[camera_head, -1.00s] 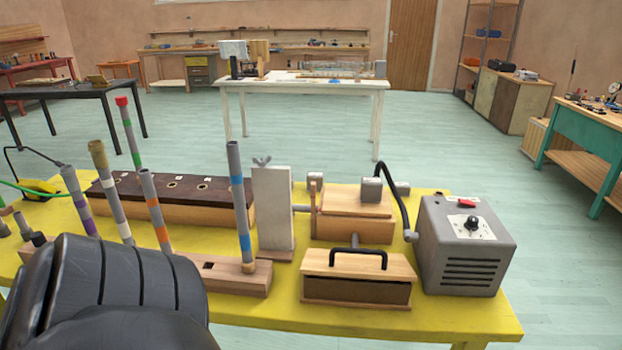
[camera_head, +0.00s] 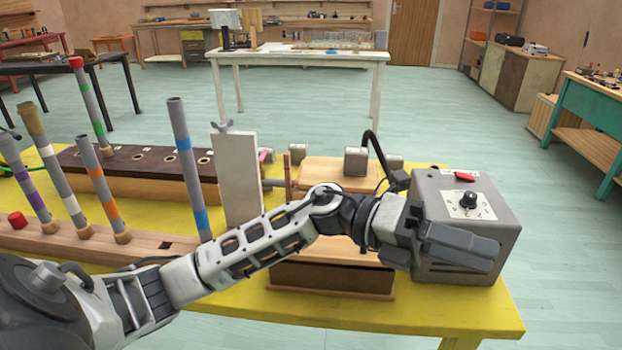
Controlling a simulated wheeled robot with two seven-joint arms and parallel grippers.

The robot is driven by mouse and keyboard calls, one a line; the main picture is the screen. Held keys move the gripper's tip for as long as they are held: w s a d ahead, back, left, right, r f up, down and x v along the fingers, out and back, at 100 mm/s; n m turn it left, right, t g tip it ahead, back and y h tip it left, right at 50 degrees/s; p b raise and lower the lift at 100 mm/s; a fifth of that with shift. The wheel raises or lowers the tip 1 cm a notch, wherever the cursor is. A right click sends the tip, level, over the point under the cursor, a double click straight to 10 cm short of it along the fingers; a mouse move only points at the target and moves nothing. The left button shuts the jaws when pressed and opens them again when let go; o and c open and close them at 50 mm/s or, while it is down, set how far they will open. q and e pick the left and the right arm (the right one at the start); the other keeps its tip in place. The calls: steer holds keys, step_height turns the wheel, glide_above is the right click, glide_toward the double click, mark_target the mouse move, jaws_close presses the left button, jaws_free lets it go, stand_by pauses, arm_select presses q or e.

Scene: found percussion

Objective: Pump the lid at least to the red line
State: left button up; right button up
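The light wooden lid (camera_head: 335,248) tops a dark-sided box (camera_head: 330,279) near the front of the yellow table. My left arm crosses in front of it and hides much of the lid and its black handle. My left gripper (camera_head: 468,248) is to the right of the lid, in front of the grey control box (camera_head: 468,215). Its fingers are seen from the side, so I cannot tell whether they are apart. Nothing shows held in it. I cannot make out a red line. My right gripper is not in view.
A black hose (camera_head: 376,150) runs beside the grey control box. A pale upright board (camera_head: 236,178) and several striped tubes, one with a blue band (camera_head: 187,165), stand at left. The yellow table's front strip (camera_head: 450,315) is bare.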

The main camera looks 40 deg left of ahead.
arm_select(q)
steer(key=w+a+r+m+t+y+b, duration=0.1)
steer(key=w+a+m+y+b, duration=0.15)
steer(key=a+y, duration=0.85)
steer(key=w+a+m+t+y+b, duration=0.1)
steer(key=a+m+y+b, duration=0.15)
steer(key=a+y, duration=0.85)
steer(key=h, duration=0.4)
glide_above(336, 250)
steer(key=a, duration=0.1)
steer(key=shift+m, duration=0.3)
step_height(336, 250, down, 15)
steer(key=shift+w+a+r, duration=0.1)
steer(key=shift+a+r, duration=0.05)
steer(key=shift+r, duration=0.05)
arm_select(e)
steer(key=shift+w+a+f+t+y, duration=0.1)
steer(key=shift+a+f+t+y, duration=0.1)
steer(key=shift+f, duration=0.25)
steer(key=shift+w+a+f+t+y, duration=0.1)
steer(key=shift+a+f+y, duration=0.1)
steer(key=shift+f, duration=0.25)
arm_select(q)
steer(key=shift+g, duration=0.3)
jaws_close()
steer(key=shift+s+d+f+b, duration=0.4)
steer(key=shift+s+f+b, duration=0.2)
steer(key=shift+f+b, duration=0.15)
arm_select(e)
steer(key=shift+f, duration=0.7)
